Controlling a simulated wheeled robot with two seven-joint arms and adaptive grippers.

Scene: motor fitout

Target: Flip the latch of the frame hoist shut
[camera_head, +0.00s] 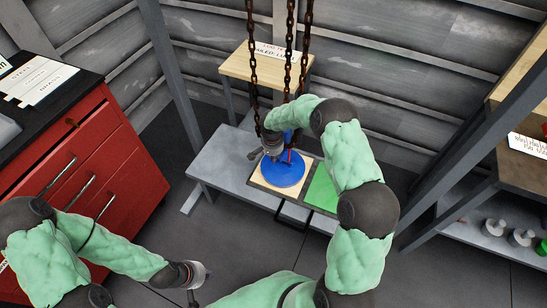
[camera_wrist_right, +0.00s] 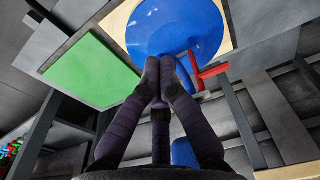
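The frame hoist shows as rusty chains (camera_head: 289,55) hanging over a bench, with a blue round part (camera_head: 283,174) below them. A small red latch (camera_head: 290,157) stands at the blue part, partly behind my right arm. In the right wrist view the red latch (camera_wrist_right: 210,72) is an angled bar over the edge of the blue disc (camera_wrist_right: 180,30). My right gripper (camera_wrist_right: 160,70) has its fingers drawn together, with nothing seen between them, just left of the latch. Whether they touch it I cannot tell. My left gripper (camera_head: 198,278) is low at the front, away from the hoist; its fingers are unclear.
The grey bench (camera_head: 228,165) carries a pale wooden square and a green square (camera_head: 323,188). A red cabinet (camera_head: 75,165) stands left. A wooden stand (camera_head: 240,66) is behind. Shelving with round metal parts (camera_head: 493,227) is at the right. The front floor is open.

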